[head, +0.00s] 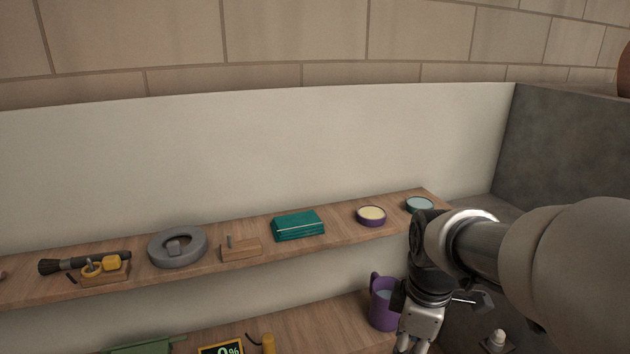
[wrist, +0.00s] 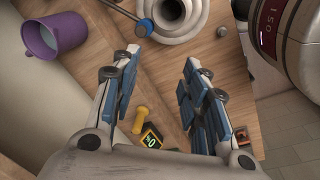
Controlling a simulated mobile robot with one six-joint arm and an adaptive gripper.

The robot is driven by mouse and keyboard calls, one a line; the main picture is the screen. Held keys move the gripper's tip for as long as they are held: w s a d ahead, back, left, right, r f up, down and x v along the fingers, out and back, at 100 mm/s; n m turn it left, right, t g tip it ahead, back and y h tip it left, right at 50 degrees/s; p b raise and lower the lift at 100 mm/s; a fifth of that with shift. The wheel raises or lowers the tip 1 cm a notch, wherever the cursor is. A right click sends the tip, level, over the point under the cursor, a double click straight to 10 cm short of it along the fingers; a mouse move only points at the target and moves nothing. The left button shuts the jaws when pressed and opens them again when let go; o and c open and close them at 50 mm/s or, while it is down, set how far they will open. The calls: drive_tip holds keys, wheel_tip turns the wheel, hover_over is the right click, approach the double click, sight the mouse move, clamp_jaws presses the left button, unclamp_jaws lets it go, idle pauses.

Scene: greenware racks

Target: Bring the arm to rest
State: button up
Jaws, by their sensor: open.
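My arm reaches in from the right in the head view, bent down at the wrist. My gripper (wrist: 160,62) shows in the wrist view with its two blue-padded fingers spread apart and nothing between them. In the head view only part of my gripper (head: 418,326) shows, at the bottom edge, and its fingertips are cut off. It is just right of a purple mug (head: 381,302) on the lower shelf. The mug also shows at the upper left of the wrist view (wrist: 42,40), apart from the fingers.
The upper shelf (head: 340,235) holds a brush (head: 85,262), a grey ring (head: 177,248), a teal box (head: 298,225) and round tins (head: 371,216). On the lower shelf (head: 310,333) are a small display (head: 222,349) and a yellow piece (head: 268,343). A dark panel (head: 570,145) stands right.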

drive_tip(key=s+a+f+m+t+b, duration=0.1)
drive_tip(key=s+m+b, duration=0.2)
drive_tip(key=s+m, duration=0.3)
drive_tip(key=s+a+f+m+t+b, duration=0.1)
drive_tip(key=s+m+t+b, duration=0.1)
drive_tip(key=s+m, duration=0.5)
drive_tip(key=s+b, duration=0.1)
drive_tip(key=s, duration=0.1)
drive_tip(key=shift+s+a+f, duration=0.25)
drive_tip(key=shift+s+a, duration=0.05)
drive_tip(key=shift+s, duration=0.1)
